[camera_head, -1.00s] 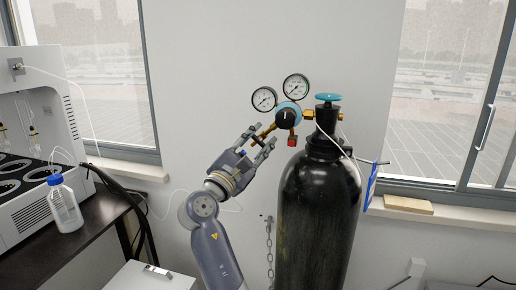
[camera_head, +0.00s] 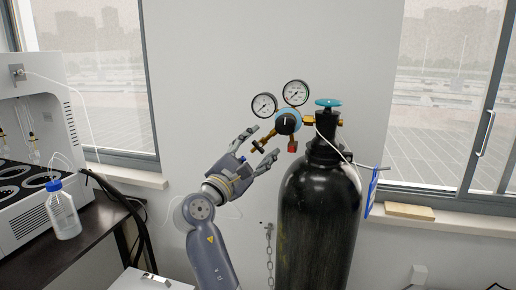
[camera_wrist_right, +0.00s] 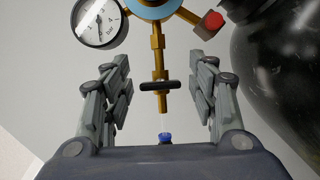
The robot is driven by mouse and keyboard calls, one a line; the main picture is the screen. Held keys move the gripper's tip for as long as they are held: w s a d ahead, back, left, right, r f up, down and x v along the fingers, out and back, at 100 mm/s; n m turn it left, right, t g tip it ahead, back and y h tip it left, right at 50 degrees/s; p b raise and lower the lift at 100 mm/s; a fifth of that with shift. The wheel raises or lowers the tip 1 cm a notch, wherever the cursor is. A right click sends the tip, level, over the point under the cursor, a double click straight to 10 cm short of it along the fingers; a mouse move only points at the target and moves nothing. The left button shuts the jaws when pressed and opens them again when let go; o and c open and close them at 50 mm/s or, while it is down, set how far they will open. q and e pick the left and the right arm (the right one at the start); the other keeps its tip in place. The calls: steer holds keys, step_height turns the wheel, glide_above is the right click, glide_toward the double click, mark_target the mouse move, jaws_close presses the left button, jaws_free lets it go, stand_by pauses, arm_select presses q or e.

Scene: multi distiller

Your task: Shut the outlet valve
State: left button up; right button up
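The outlet valve is a small dark handle (camera_head: 258,148) on the brass outlet of the regulator (camera_head: 287,122), on the gas cylinder's left side. In the right wrist view the dark handle (camera_wrist_right: 160,86) sits crosswise on the brass stem, midway between the fingers and apart from both. My right gripper (camera_head: 262,147) is open, with one finger above and one below the outlet's end in the head view. It also shows open in the right wrist view (camera_wrist_right: 160,95). My left gripper is not in view.
The black gas cylinder (camera_head: 318,225) with a teal top knob (camera_head: 328,102) stands right of my gripper. Two round gauges (camera_head: 264,105) sit above the regulator. A bench with a distiller (camera_head: 40,150) and a blue-capped bottle (camera_head: 62,210) is at left. A chain (camera_head: 269,255) hangs by the cylinder.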

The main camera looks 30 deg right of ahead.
steer(key=v, duration=0.7)
steer(key=shift+a, duration=0.2)
steer(key=shift+f, duration=0.1)
